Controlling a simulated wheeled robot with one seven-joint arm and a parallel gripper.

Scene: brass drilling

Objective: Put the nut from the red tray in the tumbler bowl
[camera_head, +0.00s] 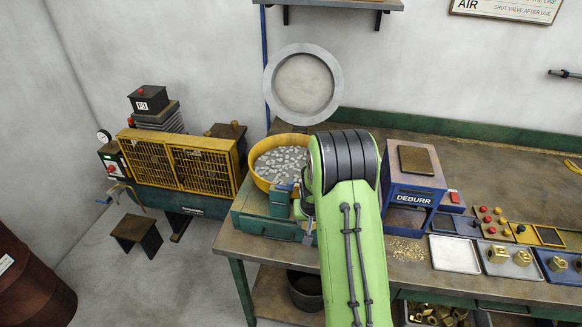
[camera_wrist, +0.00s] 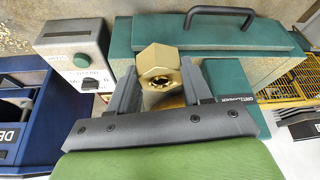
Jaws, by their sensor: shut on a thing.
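A brass hex nut (camera_wrist: 158,62) with a threaded hole is clamped between the two grey fingers of my gripper (camera_wrist: 158,84) in the wrist view. The tumbler bowl (camera_head: 261,184) is yellow-orange, full of pale grey media, on a teal base at the left end of the bench in the head view. My green arm reaches toward it and hides the bowl's right side; the nut and fingertips are hidden in that view. The bowl does not show clearly in the wrist view. I cannot make out a red tray.
A blue DEBURR machine (camera_head: 413,190) stands right of my arm. Trays with brass nuts (camera_head: 521,258) lie at the bench's right front. In the wrist view, a teal box (camera_wrist: 222,32) with a black handle and a grey control box (camera_wrist: 75,50) are close behind the nut.

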